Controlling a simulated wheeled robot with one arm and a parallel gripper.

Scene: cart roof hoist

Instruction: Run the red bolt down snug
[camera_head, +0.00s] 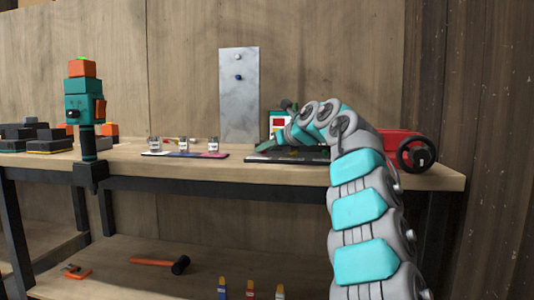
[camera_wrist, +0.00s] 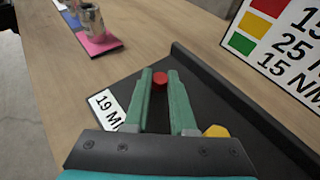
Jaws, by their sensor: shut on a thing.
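The red bolt (camera_wrist: 160,78) shows as a round red head in the wrist view, right between the tips of my green gripper fingers (camera_wrist: 160,75). My gripper is shut on it. Its shank and how far it sits in the dark plate (camera_wrist: 210,97) are hidden. In the head view my gripper (camera_head: 264,146) is low over the dark plate (camera_head: 300,160) on the bench, and the red bolt cannot be made out there.
A yellow bolt (camera_wrist: 215,131) stands right of my fingers. A "19 MM" label (camera_wrist: 106,108) lies left. A sign with coloured squares and NM values (camera_wrist: 275,40) stands behind the plate. Small jars on a coloured strip (camera_head: 185,154) stand left; a red machine (camera_head: 400,145) stands right.

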